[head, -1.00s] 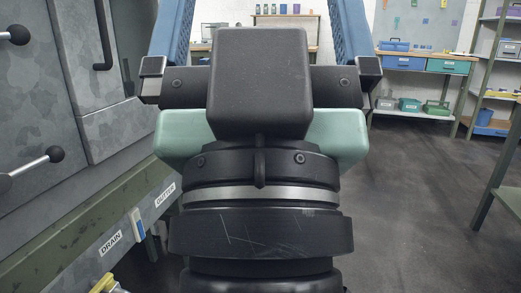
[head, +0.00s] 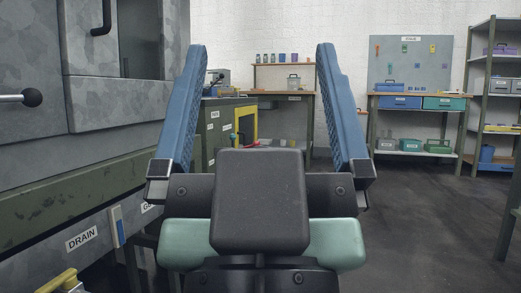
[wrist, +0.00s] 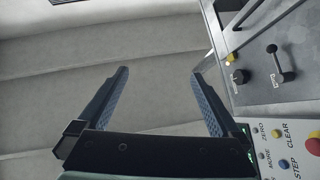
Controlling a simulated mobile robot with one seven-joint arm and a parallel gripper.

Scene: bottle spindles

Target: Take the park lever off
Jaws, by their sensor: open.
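My gripper (head: 259,50) points away from the head camera, its two blue padded fingers wide apart with nothing between them. It also shows open and empty in the wrist view (wrist: 160,73), over a pale, banded grey surface. No label reading PARK is legible, so I cannot tell which lever is the park lever. In the wrist view, a dark lever-like handle (wrist: 281,63) stands on a grey panel, right of the fingers and apart from them; its small label is unreadable. In the head view, a rod with a black ball end (head: 32,97) sticks out of the grey machine at left.
A yellow knob (wrist: 230,58) and a black knob (wrist: 238,77) sit near the dark handle. The machine's DRAIN label (head: 82,239) is at lower left. Benches and shelves stand behind; the floor (head: 425,220) at right is clear.

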